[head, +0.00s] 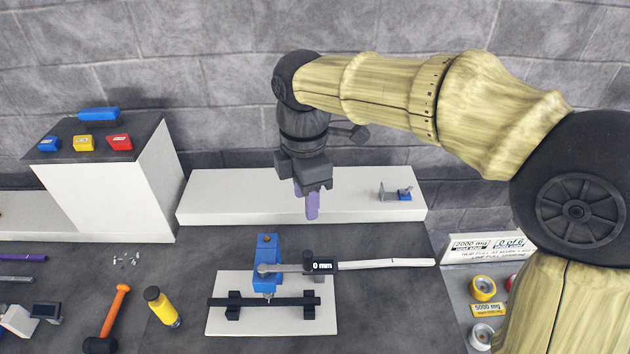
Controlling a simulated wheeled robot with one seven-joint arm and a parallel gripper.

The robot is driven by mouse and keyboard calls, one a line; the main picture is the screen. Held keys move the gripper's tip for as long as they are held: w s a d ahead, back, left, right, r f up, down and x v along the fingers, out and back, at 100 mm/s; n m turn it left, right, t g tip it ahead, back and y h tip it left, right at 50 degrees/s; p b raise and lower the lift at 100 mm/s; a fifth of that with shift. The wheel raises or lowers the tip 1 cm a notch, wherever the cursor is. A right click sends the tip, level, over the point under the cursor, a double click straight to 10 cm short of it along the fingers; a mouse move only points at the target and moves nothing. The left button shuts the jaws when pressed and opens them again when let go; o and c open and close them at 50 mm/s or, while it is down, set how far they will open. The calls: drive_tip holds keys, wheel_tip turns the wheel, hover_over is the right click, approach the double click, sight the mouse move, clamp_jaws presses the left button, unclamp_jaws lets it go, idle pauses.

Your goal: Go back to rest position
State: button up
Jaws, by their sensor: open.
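My gripper (312,208) points down with purple fingers, in front of the long white ledge (240,212) along the back wall. It is open, and nothing shows between its fingers. My arm reaches in from the right, bent above the table. Below and left of my gripper stands a blue feed device (267,247) on a white base plate (222,325) with a dark bar (268,301). A small display reading 0 mm (322,266) sits beside it. A white strip (385,264) runs out to the right from the display.
A white box (110,200) at the left carries coloured blocks (84,143) on its dark top. A small bracket with a blue part (404,196) sits on the ledge. Tape rolls (483,288) are at the right.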

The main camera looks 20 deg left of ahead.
drive_tip(key=shift+s, duration=0.1)
drive_tip(key=w+d+f+m+t+b, duration=0.1)
drive_tip(key=w+d+f+m+b, duration=0.15)
drive_tip(key=d+f+m, duration=0.8)
drive_tip(key=w+d+f+m+b, duration=0.25)
drive_tip(key=d+f+m, duration=0.45)
drive_tip(key=d, duration=0.7)
drive_tip(key=s+d+f+m, duration=0.2)
drive_tip(key=d+m, duration=0.3)
drive_tip(key=s+d+f+m+t+b, duration=0.1)
drive_tip(key=s+d+f+m, duration=0.1)
drive_tip(key=d+m, duration=0.2)
drive_tip(key=shift+s+d+m+t, duration=0.3)
drive_tip(key=shift+s+d+m, duration=0.1)
drive_tip(key=shift+d, duration=0.6)
